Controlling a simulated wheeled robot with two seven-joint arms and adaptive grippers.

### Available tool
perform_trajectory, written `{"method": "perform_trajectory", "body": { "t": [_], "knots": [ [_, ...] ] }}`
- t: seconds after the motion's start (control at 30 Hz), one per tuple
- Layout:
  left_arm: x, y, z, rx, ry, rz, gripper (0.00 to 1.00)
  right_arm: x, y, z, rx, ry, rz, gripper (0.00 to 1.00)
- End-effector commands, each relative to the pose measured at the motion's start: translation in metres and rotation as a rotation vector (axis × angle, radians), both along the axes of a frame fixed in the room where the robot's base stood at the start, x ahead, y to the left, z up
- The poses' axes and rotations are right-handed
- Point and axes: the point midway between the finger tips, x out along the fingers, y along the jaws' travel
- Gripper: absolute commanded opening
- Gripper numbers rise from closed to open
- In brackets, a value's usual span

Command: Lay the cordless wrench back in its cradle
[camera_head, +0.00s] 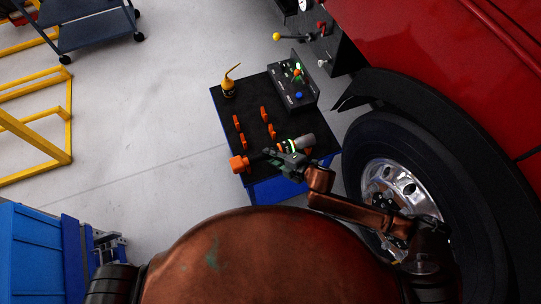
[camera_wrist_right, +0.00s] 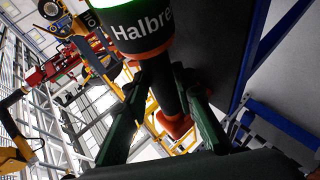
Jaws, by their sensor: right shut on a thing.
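The cordless wrench (camera_head: 303,142) is in my right gripper (camera_head: 282,158), above the near edge of the cart top. Its grey head points right and its orange base points left; a green ring glows on its body. In the right wrist view the wrench (camera_wrist_right: 135,25) shows large, with its dark handle between the fingers of my right gripper (camera_wrist_right: 168,100). Orange upright holders (camera_head: 264,114) stand in pairs on the dark cart top; I take them for the cradle, but cannot tell which ones belong to the wrench. My left gripper is not in view.
The blue cart (camera_head: 222,104) carries a yellow oil can (camera_head: 229,86) and a black control box (camera_head: 293,82) at the back. The truck wheel (camera_head: 400,190) stands close on the right. Yellow frames (camera_head: 45,150) are at the left. The floor left of the cart is clear.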

Motion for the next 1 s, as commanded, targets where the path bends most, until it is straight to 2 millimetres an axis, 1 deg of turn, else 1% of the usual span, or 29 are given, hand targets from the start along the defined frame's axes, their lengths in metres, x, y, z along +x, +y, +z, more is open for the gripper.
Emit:
{"method": "perform_trajectory", "body": {
  "t": [0.03, 0.27, 0.3, 0.6, 0.77, 0.8, 0.83, 1.0],
  "knots": [
    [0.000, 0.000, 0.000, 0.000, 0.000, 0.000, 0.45, 0.001, 0.002, 0.004, 0.006, -0.007, 0.003, 0.00],
    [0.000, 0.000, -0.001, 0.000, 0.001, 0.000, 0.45, 0.001, 0.002, 0.000, 0.005, -0.007, 0.002, 0.00],
    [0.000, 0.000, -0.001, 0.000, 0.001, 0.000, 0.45, 0.001, 0.002, -0.001, 0.005, -0.007, 0.002, 0.25],
    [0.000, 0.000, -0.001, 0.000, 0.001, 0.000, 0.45, 0.000, 0.001, -0.003, 0.003, -0.003, 0.001, 0.44],
    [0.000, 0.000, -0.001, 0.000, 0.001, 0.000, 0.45, 0.000, 0.000, -0.004, 0.001, -0.002, 0.001, 0.44],
    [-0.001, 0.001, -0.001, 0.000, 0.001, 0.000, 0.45, -0.001, -0.002, -0.008, -0.005, 0.006, -0.002, 0.44],
    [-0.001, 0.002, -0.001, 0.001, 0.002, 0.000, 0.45, -0.001, -0.002, -0.008, -0.005, 0.006, -0.002, 0.44],
    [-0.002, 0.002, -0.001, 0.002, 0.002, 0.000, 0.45, -0.006, -0.009, -0.001, -0.003, 0.003, -0.001, 0.44]
  ]
}}
